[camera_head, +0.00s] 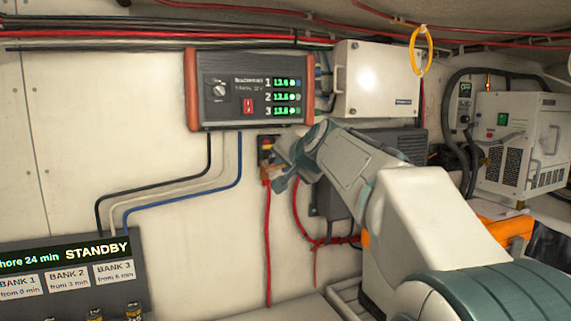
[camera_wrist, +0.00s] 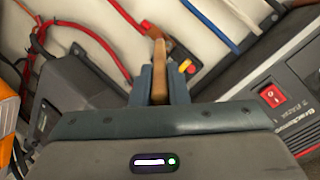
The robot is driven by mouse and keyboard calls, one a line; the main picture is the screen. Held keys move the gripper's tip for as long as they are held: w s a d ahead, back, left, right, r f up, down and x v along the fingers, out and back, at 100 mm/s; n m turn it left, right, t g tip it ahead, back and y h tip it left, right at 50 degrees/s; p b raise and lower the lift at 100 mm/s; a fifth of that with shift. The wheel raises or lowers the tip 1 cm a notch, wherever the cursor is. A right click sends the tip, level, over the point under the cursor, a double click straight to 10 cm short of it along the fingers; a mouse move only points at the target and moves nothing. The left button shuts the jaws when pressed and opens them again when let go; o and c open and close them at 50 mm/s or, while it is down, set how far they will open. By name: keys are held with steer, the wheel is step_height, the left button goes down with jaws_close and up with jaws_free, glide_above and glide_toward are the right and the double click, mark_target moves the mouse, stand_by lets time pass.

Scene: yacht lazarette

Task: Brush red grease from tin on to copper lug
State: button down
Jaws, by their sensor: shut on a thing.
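My gripper (camera_wrist: 155,88) is shut on a wooden-handled brush (camera_wrist: 159,70), which points away from the wrist. The brush's far end is close to the end of a red cable (camera_wrist: 127,14), where the copper lug seems to be; I cannot tell whether they touch. In the head view my gripper (camera_head: 281,166) is at the wall, just below the instrument box, beside a small red and yellow fitting (camera_head: 266,146). The fitting also shows in the wrist view (camera_wrist: 187,66). The lug is too small to make out clearly. I cannot see the tin of red grease.
An instrument box (camera_head: 250,90) with a red switch is on the wall above my gripper. A white box (camera_head: 375,78) is to its right. A standby panel (camera_head: 70,275) is lower left. Red cables (camera_head: 267,245) hang below my gripper.

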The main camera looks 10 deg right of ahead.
steer(key=shift+s+f+b, duration=0.1)
steer(key=shift+f+b, duration=0.7)
steer(key=shift+r+p, duration=0.7)
steer(key=shift+r, duration=0.15)
steer(key=shift+f+b, duration=0.75)
steer(key=shift+f, duration=0.05)
steer(key=shift+r+p, duration=0.55)
steer(key=shift+r, duration=0.25)
steer(key=shift+f+b, duration=0.8)
steer(key=shift+f, duration=0.05)
steer(key=shift+w+d+r+p, duration=0.1)
steer(key=shift+d+r+p, duration=0.15)
steer(key=shift+r, duration=0.2)
steer(key=shift+w+d+r+p, duration=0.1)
steer(key=shift+d+r+p, duration=0.05)
steer(key=shift+r+p, duration=0.2)
steer(key=shift+b, duration=0.4)
steer(key=shift+f+b, duration=0.7)
steer(key=shift+s, duration=0.1)
